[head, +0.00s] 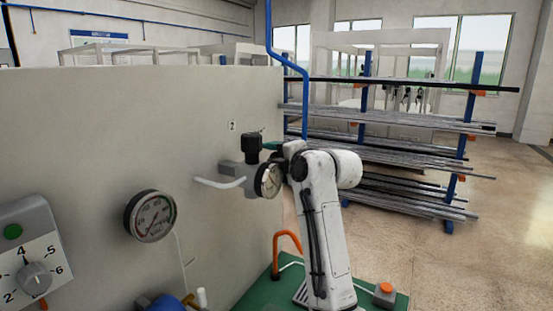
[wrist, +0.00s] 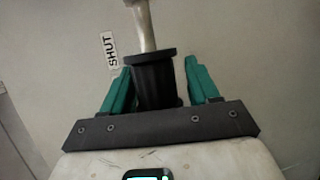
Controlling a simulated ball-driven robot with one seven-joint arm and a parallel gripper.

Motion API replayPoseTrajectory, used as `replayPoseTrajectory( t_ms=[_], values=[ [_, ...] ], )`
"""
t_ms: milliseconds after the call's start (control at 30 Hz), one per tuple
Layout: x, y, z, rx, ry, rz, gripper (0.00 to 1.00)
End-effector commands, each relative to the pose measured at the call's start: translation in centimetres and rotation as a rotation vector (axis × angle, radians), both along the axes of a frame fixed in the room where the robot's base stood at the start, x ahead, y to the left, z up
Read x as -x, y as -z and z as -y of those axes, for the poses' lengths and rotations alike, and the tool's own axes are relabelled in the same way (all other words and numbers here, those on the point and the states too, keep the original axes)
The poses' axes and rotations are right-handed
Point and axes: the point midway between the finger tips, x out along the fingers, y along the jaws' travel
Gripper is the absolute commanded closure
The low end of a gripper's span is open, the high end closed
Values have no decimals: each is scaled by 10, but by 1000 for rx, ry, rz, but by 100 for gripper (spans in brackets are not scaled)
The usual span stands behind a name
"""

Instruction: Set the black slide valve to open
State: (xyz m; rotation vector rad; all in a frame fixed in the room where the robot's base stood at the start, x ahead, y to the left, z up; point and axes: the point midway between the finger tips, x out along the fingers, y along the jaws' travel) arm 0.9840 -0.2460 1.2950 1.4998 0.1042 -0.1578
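In the wrist view, the black slide valve (wrist: 156,82) is a flanged black sleeve on a pale pipe (wrist: 146,25). My gripper (wrist: 157,68) has its two green fingers on either side of the sleeve. A narrow gap shows between the right finger and the sleeve; on the left I cannot tell whether they touch. A SHUT label (wrist: 109,49) is on the wall beside the sleeve's flanged end. In the head view, my gripper's green part (head: 272,146) is partly hidden by the arm. The slide valve is not clearly seen there.
In the head view, a gauge and fitting with a black knob (head: 252,145) stand close to my gripper. A second gauge (head: 151,216) and a dial box (head: 30,255) are on the panel (head: 90,120). A rack of bars (head: 390,120) stands behind; floor at right is clear.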

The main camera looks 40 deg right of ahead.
Motion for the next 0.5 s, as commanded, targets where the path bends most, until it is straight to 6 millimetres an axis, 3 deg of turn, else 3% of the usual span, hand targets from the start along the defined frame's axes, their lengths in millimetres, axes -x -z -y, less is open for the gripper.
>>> replayPoseTrajectory(
  t_ms=[267,500],
  values=[
    [6,-2,4,-1,8,5,40],
    [42,-5,2,1,9,6,40]
  ],
)
